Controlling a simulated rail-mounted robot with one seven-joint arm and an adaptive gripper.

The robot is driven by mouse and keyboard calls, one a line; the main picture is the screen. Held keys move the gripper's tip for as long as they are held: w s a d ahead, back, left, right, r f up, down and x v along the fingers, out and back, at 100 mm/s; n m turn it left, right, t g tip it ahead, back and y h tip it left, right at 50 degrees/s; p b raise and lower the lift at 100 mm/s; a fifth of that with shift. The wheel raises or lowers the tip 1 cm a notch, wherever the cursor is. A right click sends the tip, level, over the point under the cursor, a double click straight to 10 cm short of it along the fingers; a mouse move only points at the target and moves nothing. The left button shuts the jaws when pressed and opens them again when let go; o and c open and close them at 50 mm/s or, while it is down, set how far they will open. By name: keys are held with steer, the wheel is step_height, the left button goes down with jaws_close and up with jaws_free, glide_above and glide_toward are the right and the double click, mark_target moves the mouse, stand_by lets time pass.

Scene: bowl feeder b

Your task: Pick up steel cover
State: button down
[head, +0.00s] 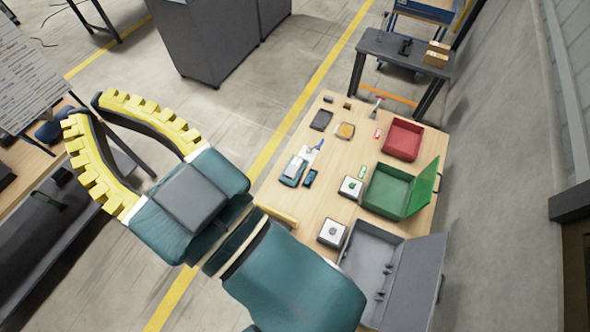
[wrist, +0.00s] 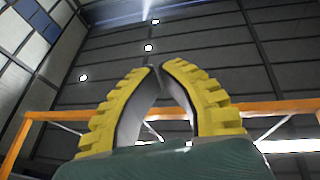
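My gripper (head: 84,107) is at the left in the head view, far from the work table and above the floor by another bench. Its two yellow ribbed fingers curve inward and their tips meet or nearly meet, with nothing between them. The wrist view shows the gripper (wrist: 160,67) pointing up at the ceiling, empty. No piece can be named surely as the steel cover. A pale square piece with a round centre (head: 332,232) lies beside the grey bin, and a similar piece with a green centre (head: 351,187) lies beside the green bin.
The wooden table (head: 300,215) holds a red bin (head: 403,139), a green bin (head: 388,190), a grey bin (head: 368,262), a dark tray (head: 321,120), a yellowish piece (head: 345,131) and a teal device (head: 293,171). A grey cabinet (head: 220,40) stands behind. Floor separates gripper and table.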

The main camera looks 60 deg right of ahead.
stand_by(0.3)
steer(key=shift+c, duration=0.8)
jaws_free()
steer(key=shift+d, duration=0.1)
